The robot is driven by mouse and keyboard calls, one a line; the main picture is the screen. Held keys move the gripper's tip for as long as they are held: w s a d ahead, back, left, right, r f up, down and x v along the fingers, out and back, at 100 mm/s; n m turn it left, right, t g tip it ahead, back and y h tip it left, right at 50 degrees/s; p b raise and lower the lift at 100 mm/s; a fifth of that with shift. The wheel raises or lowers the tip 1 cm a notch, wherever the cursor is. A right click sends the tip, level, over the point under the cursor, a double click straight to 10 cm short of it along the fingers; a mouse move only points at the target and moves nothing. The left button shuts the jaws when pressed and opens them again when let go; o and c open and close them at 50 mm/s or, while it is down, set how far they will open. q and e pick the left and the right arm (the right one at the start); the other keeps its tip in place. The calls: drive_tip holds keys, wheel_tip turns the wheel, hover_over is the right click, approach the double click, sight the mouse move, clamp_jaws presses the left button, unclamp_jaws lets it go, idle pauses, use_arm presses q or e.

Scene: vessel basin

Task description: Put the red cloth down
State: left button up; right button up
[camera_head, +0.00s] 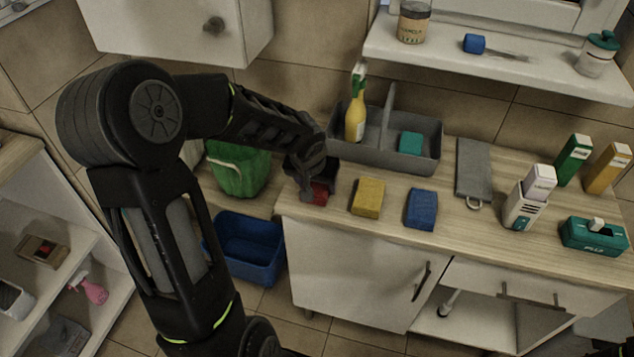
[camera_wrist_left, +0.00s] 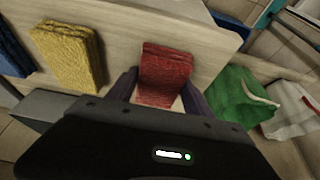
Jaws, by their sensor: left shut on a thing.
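The red cloth (camera_head: 320,193) is at the left end of the wooden counter (camera_head: 390,203), partly hidden by my left gripper in the head view. It looks like a folded red block in the left wrist view (camera_wrist_left: 165,72), between the two fingers. My left gripper (camera_head: 308,192) is shut on the red cloth, close over the counter top; I cannot tell whether the cloth touches the wood. A yellow cloth (camera_head: 368,197) and a blue cloth (camera_head: 420,209) lie to its right on the counter. My right gripper is not in view.
A grey caddy (camera_head: 425,151) with a yellow spray bottle (camera_head: 355,118) stands behind the cloths. A green bag (camera_head: 238,170) and a blue bin (camera_head: 250,262) are left of the counter.

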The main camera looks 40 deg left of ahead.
use_arm(q)
drive_tip(key=o, duration=1.2)
drive_tip(key=shift+f, duration=0.1)
drive_tip(key=shift+s, duration=0.1)
drive_tip(key=shift+a+r+p, duration=0.1)
drive_tip(key=shift+r+p, duration=0.3)
drive_tip(key=shift+r, duration=0.25)
drive_tip(key=v, duration=1.1)
drive_tip(key=shift+s, duration=0.1)
drive_tip(key=shift+p, duration=0.3)
